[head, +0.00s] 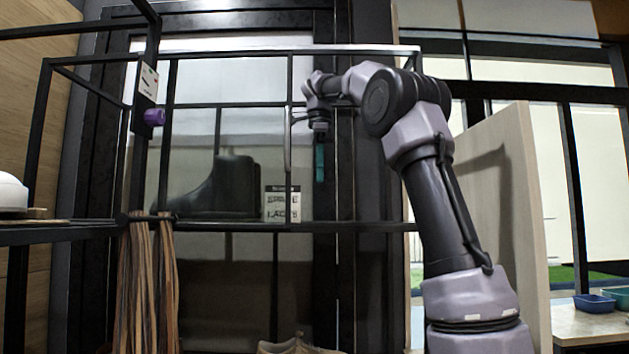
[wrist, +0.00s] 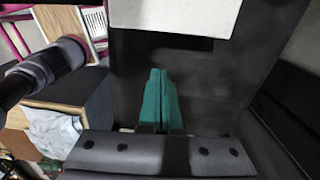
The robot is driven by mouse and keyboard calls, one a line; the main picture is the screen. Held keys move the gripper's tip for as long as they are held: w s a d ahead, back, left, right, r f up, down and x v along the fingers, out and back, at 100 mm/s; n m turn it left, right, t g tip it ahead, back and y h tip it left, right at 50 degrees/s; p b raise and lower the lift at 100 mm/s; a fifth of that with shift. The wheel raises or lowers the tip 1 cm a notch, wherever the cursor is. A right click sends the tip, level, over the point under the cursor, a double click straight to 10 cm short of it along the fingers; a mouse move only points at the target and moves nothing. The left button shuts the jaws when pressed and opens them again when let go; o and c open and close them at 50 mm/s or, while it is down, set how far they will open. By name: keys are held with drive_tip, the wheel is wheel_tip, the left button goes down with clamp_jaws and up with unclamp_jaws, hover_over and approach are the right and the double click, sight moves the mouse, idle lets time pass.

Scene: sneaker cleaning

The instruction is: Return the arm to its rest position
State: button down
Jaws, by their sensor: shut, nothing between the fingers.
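My gripper (head: 320,165) hangs pointing down from my raised, folded arm in the head view. Its teal fingers are in front of the dark upright behind the rack. In the wrist view the teal fingers (wrist: 160,85) lie together, shut with nothing between them. My arm rises at the right of the head view, bends at the top and reaches left. The gripper looks clear of the things around it, though its exact distance from the rack is hard to tell.
A black metal rack (head: 350,227) holds a dark boot (head: 222,188) and a small sign (head: 281,204). Brown laces (head: 148,285) hang at the left. A pale panel (head: 505,200) stands right of my arm. Part of a brown shoe (head: 290,346) shows at the bottom. Blue bins (head: 594,303) sit far right.

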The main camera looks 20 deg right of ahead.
drive_tip(key=s+d+f+n, duration=0.1)
drive_tip(key=s+n, duration=0.1)
drive_tip(key=s, duration=0.1)
drive_tip(key=s+f+n+t, duration=0.1)
drive_tip(key=s+f+n, duration=0.1)
drive_tip(key=s+n, duration=0.1)
drive_tip(key=s+d+f+n, duration=0.1)
drive_tip(key=s+f+n, duration=0.1)
drive_tip(key=s+n, duration=0.1)
drive_tip(key=shift+s+d+t, duration=0.35)
drive_tip(key=shift+s+t, duration=0.05)
drive_tip(key=shift+s, duration=0.2)
drive_tip(key=s+f+n+t+y, duration=0.1)
drive_tip(key=s+f+n+t, duration=0.1)
drive_tip(key=s+f+n, duration=0.2)
drive_tip(key=s+a+f+n+t+y, duration=0.1)
drive_tip(key=s+f+n+t, duration=0.2)
drive_tip(key=s+f, duration=0.5)
wheel_tip(320, 180, down, 6)
drive_tip(key=shift+s+a+r+n, duration=0.2)
drive_tip(key=shift+s+a+n, duration=0.15)
drive_tip(key=shift+n, duration=0.35)
